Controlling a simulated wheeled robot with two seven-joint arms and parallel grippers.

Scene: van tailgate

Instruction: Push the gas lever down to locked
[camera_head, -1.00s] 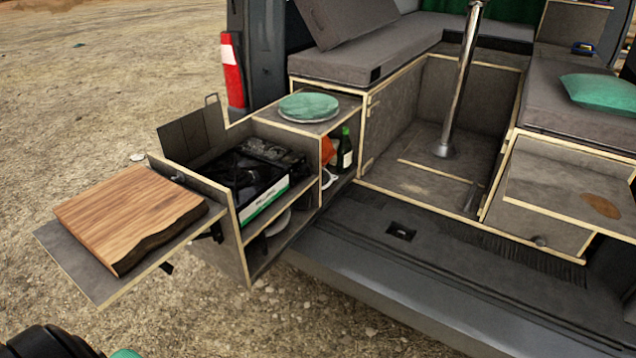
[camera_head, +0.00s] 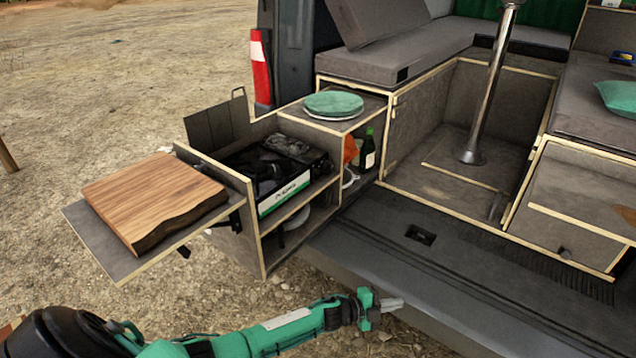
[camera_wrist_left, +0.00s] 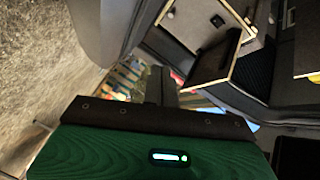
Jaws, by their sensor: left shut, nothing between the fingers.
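A dark camping stove (camera_head: 268,172) with a white and green front label sits in the slide-out kitchen box at the van's rear. The gas lever cannot be made out at this size. My left gripper (camera_head: 392,304) is shut and empty. It is in front of the bumper, below and to the right of the kitchen box, clear of the stove and pointing right. In the left wrist view, the gripper (camera_wrist_left: 162,85) shows as a dark shape beyond the green housing. My right gripper is not in view.
A wooden cutting board (camera_head: 155,200) lies on a fold-out shelf (camera_head: 100,245) left of the stove. Green plates (camera_head: 333,104) sit on the cabinet behind. A bottle (camera_head: 367,149) stands in the side compartment. A metal post (camera_head: 490,90) rises from the van floor.

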